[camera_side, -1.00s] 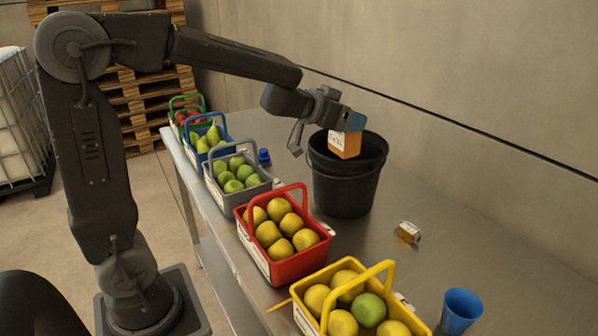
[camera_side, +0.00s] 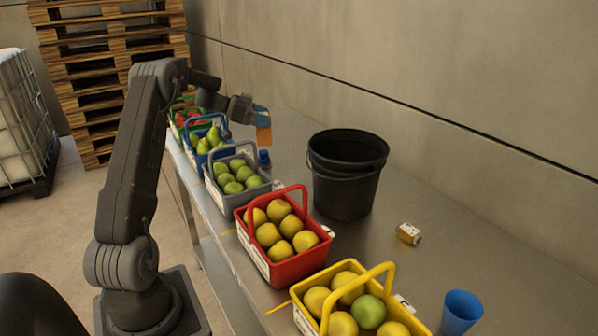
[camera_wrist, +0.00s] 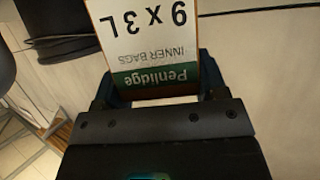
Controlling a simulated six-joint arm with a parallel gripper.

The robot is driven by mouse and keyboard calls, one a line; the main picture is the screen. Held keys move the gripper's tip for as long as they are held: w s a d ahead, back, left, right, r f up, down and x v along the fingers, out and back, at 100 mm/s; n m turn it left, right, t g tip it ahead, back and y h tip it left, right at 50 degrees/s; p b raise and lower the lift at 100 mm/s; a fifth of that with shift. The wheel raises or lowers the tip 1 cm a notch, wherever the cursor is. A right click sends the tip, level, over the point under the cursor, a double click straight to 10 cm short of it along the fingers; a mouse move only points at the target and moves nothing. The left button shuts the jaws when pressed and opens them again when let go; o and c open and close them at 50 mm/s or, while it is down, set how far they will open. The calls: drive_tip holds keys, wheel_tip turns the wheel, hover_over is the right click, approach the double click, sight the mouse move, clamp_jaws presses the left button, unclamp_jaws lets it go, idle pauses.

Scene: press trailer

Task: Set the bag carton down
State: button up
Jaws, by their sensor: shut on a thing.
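The bag carton (camera_side: 264,134) is a small orange-brown box at the far part of the bench. In the wrist view the carton (camera_wrist: 145,45) shows a white face printed "9 x 3 L", "INNER BAGS" and a green "Penlidge" band. My gripper (camera_side: 257,110) is shut on the carton, with a finger on each side of it. The carton hangs from the gripper beyond the black bucket, near the blue basket of pears. I cannot tell how far its lower end is above the bench.
Along the bench's near edge stand a green basket (camera_side: 183,112), blue basket (camera_side: 213,151), grey basket (camera_side: 223,201), red basket (camera_side: 290,268) and yellow basket (camera_side: 318,325), all with fruit. A blue item (camera_side: 264,157) lies below the carton.

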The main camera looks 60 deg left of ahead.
drive_tip(key=shift+w+f, duration=0.1)
drive_tip(key=shift+f, duration=0.2)
drive_tip(key=shift+w+d+f, duration=0.85)
drive_tip(key=shift+w+f, duration=0.75)
drive_tip(key=shift+f, duration=0.15)
drive_tip(key=shift+w+d+f, duration=0.85)
drive_tip(key=shift+w+f, duration=0.8)
drive_tip(key=shift+f, duration=0.15)
drive_tip(key=shift+w+d+f, duration=0.85)
drive_tip(key=shift+w+f, duration=0.75)
drive_tip(key=shift+f, duration=0.15)
drive_tip(key=o, duration=1)
drive_tip(key=shift+f, duration=0.15)
